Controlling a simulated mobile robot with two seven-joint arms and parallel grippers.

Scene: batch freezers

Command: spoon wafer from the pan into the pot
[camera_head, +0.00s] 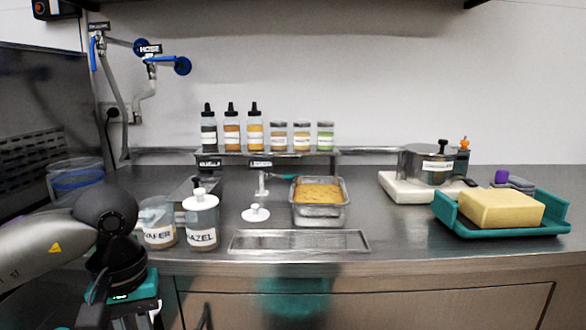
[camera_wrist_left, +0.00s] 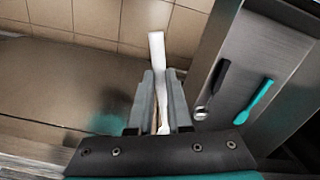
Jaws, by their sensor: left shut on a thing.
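My left gripper (camera_wrist_left: 161,100) is shut on a slim white utensil (camera_wrist_left: 157,50), probably a spoon; its far end points away from the fingers, over the floor by the counter. In the head view my left gripper is low at the left, in front of the counter, its fingertips cut off. A clear jar labelled WAFER (camera_head: 159,234) stands open on the counter, with light brown contents. A metal pan (camera_head: 320,216) holds a golden-brown filling. A steel pot (camera_head: 432,166) with a black-knobbed lid stands on a white base at the back right. My right gripper is not seen.
A lidded HAZEL jar (camera_head: 201,222) stands beside the wafer jar; a loose white lid (camera_head: 256,214) lies nearby. A flat metal grate (camera_head: 299,241) is at the front. A teal tray (camera_head: 500,229) holds a yellow block. A teal utensil (camera_wrist_left: 258,100) and a black-handled one (camera_wrist_left: 217,80) lie on steel.

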